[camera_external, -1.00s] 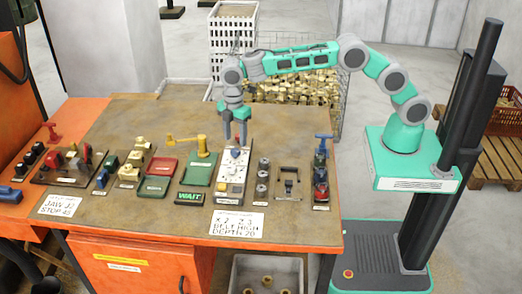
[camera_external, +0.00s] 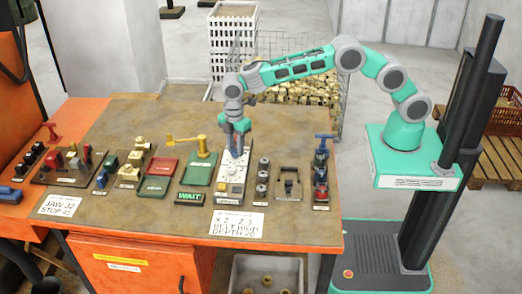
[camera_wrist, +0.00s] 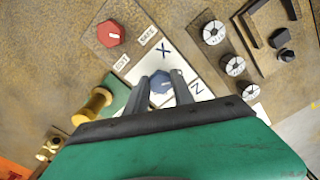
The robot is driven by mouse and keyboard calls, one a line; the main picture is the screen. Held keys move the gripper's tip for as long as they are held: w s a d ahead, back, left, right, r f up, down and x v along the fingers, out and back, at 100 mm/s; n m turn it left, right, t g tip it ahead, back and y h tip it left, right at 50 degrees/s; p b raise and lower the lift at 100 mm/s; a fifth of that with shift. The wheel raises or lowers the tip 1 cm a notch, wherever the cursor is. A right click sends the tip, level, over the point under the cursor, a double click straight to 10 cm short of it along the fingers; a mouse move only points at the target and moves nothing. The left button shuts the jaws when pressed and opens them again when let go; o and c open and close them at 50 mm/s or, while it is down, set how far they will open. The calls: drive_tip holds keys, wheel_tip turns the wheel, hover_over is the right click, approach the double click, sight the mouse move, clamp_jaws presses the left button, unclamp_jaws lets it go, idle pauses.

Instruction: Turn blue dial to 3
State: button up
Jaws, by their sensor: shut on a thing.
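The blue dial (camera_wrist: 161,83) sits on a white panel with large X and Z letters. In the external view this panel (camera_external: 229,190) stands near the right of the bench, and the dial is hidden behind the fingers. My gripper (camera_external: 236,153) points down onto the far part of the panel. In the wrist view my gripper (camera_wrist: 162,90) has one finger on each side of the blue dial and is shut on it. A pale pointer mark shows on the dial, but I cannot read any number it points to.
A red knob (camera_wrist: 110,33) sits beside the panel in the wrist view. Small round white dials (camera_wrist: 213,32) stand on the other side. A yellow-handled lever (camera_external: 190,143) and green tray (camera_external: 197,175) are left of the panel. A paper note (camera_external: 237,223) lies in front.

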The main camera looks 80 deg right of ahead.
clamp_jaws()
drive_tip(key=shift+m, duration=0.3)
drive_tip(key=m+b, duration=0.1)
drive_tip(key=m, duration=0.2)
drive_tip(key=m+b, duration=0.1)
drive_tip(key=m, duration=0.3)
drive_tip(key=shift+s+a+m, duration=0.1)
drive_tip(key=shift+a+m, duration=0.05)
drive_tip(key=shift+m, duration=0.25)
drive_tip(key=m, duration=0.4)
drive_tip(key=shift+a+m, duration=0.1)
drive_tip(key=shift+m, duration=0.2)
drive_tip(key=m, duration=0.4)
drive_tip(key=shift+r+m, duration=0.1)
drive_tip(key=shift+m, duration=0.2)
drive_tip(key=o, duration=0.8)
unclamp_jaws()
drive_tip(key=shift+b, duration=0.3)
